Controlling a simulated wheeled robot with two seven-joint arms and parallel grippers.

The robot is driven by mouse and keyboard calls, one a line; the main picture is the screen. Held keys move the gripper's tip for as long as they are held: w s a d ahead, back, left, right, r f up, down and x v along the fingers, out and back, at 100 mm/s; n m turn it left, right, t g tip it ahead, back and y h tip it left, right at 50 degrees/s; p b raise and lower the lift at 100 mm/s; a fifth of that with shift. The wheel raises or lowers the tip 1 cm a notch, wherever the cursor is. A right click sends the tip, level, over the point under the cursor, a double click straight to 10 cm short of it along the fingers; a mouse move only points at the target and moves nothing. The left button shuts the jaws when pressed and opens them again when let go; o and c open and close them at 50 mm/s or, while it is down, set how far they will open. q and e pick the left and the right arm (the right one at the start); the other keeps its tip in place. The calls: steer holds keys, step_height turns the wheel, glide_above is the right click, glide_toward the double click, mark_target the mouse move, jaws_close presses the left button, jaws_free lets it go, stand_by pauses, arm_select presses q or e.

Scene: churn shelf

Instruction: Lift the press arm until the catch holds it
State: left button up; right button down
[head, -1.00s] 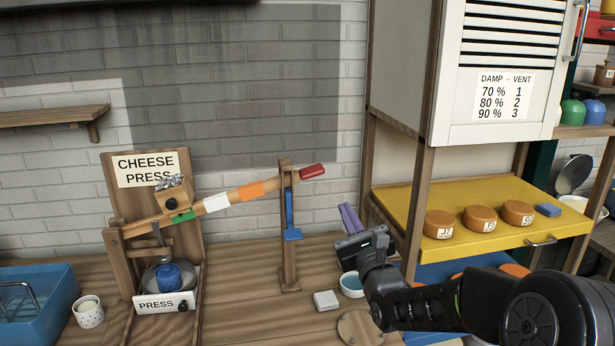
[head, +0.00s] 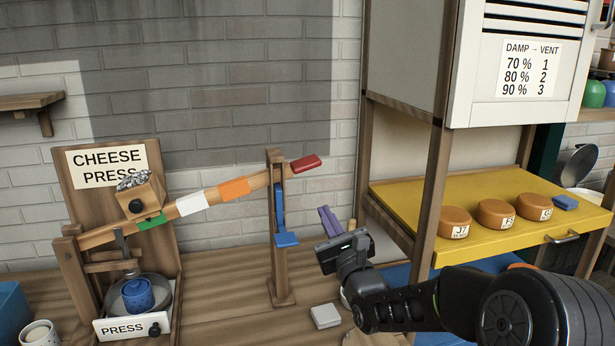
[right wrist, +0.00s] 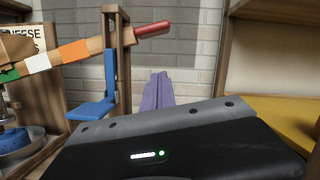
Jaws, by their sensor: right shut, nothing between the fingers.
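The press arm (head: 208,199) is a wooden lever with green, white and orange bands and a red tip (head: 306,163). It slopes up to the right from the cheese press (head: 75,200) and passes through the wooden post (head: 282,270). A blue catch (head: 281,215) hangs on the post below the arm; I cannot tell whether it bears the arm. A weight box (head: 141,199) sits on the arm. My right gripper (head: 329,220), with purple fingers, is shut and empty, right of the post and below the red tip. Its fingers also show in the right wrist view (right wrist: 158,92). My left gripper is out of view.
A blue mould (head: 137,294) sits in the press pan. A white block (head: 325,316) lies on the bench in front of my right gripper. A yellow shelf (head: 400,200) with cheeses and its wooden upright (head: 440,190) stand to the right.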

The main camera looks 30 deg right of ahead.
mark_target(305, 161)
steer(key=w+d+r+p, duration=0.1)
steer(key=w+r+p, duration=0.2)
steer(key=w+r, duration=0.3)
steer(key=w, duration=0.4)
steer(key=shift+d+p, duration=0.3)
steer(key=shift+p, duration=0.05)
steer(key=shift+s+r, duration=0.1)
steer(key=shift+r, duration=0.05)
steer(key=shift+a+r+n, duration=0.15)
steer(key=shift+r, duration=0.55)
steer(key=shift+a+r+n, duration=0.15)
steer(key=shift+r, duration=0.55)
